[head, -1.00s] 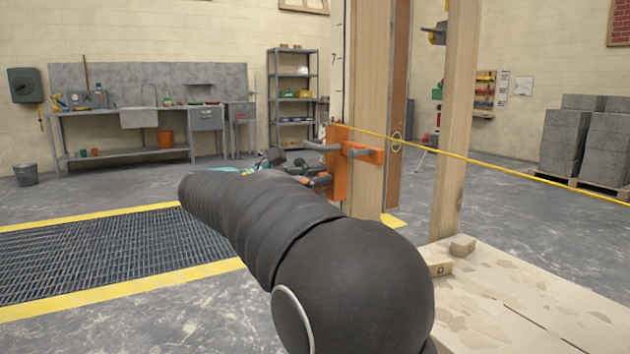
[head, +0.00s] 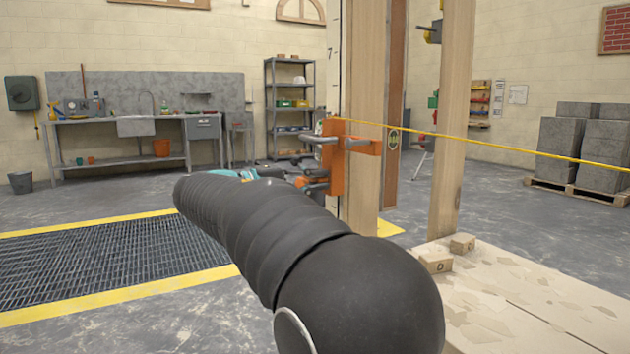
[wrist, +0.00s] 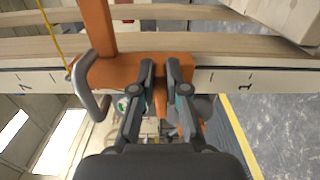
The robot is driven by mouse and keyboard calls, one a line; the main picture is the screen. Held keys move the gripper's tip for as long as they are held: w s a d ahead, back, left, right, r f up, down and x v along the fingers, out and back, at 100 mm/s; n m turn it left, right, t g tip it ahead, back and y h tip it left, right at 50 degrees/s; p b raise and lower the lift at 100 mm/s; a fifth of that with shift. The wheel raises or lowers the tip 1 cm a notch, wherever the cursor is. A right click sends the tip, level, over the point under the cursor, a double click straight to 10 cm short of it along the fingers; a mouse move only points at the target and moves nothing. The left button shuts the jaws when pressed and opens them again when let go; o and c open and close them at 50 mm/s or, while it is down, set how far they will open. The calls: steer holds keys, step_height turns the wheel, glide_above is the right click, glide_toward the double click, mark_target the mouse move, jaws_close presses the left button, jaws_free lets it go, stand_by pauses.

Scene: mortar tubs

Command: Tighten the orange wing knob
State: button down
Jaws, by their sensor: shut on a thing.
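An orange clamp bracket (head: 328,155) with grey bent rods sits on the side of a wooden post (head: 362,120). In the wrist view the orange bracket (wrist: 130,71) spans the marked face of the wood. My gripper (wrist: 163,76) points at the bracket from the front, its two dark fingers close together. A narrow orange piece, seemingly the wing knob (wrist: 160,98), shows between the fingers, which are shut on it. The fingers hide most of its shape. In the head view my arm covers most of the gripper, and only grey finger parts show beside the bracket.
A taut yellow line (head: 480,149) runs from the bracket to the right. A second wooden post (head: 453,130) stands right of the first. A floor grate (head: 110,262) lies to the left.

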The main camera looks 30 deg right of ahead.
steer(key=shift+m, duration=0.3)
stand_by(0.4)
steer(key=c, duration=1.2)
jaws_free()
steer(key=shift+f, duration=0.1)
steer(key=a, duration=1.2)
steer(key=shift+s, duration=0.2)
